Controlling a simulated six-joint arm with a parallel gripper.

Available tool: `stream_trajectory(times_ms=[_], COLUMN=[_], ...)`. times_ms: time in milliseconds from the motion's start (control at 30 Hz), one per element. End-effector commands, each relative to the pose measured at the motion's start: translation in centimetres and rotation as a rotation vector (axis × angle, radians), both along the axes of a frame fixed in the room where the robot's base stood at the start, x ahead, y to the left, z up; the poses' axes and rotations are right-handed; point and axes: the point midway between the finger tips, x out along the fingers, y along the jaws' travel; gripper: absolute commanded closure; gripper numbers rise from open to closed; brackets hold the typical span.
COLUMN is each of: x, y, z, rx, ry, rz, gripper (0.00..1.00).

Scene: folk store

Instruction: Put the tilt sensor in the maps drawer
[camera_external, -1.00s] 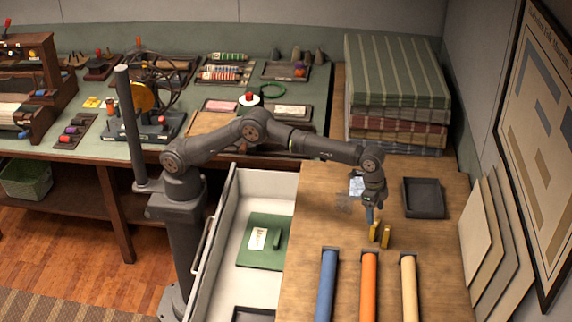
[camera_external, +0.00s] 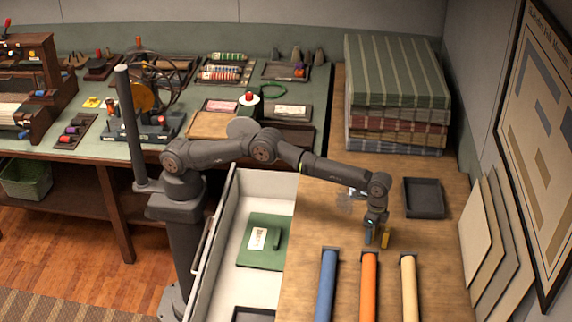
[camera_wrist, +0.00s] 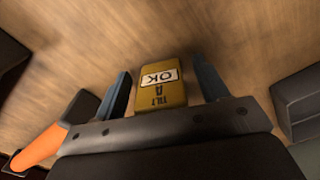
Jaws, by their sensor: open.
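The tilt sensor (camera_wrist: 160,92) is a small yellow block with a white "OK" label and the words "TILT A". It lies between my fingers in the wrist view, with a visible gap on each side. In the external view a yellow part (camera_external: 386,238) shows just right of my fingers; the rest is hidden. My gripper (camera_external: 376,236) is open, pointing down over the wooden top, and its blue fingers straddle the block in the wrist view (camera_wrist: 163,88). An open white drawer (camera_external: 262,184) is to the left; no "maps" label is readable.
The drawer holds a green folder (camera_external: 272,250) with a white card. Blue, orange (camera_external: 369,290) and cream rolls lie in front of my gripper. A dark empty tray (camera_external: 424,198) is to the right. Stacked striped textiles (camera_external: 398,75) stand behind.

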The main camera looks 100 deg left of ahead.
Motion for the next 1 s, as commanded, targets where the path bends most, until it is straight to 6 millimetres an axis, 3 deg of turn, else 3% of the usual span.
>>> stream_trajectory(times_ms=[300, 533, 600, 1000], x=[0.0, 0.0, 0.0, 0.0], y=[0.0, 0.0, 0.0, 0.0], z=[-0.6, -0.6, -0.6, 0.5], rx=[0.000, 0.000, 0.000, -0.001], ry=[-0.001, -0.001, -0.001, -0.003], rz=[0.000, 0.000, 0.000, 0.000], gripper=[0.35, 0.80, 0.86, 0.86])
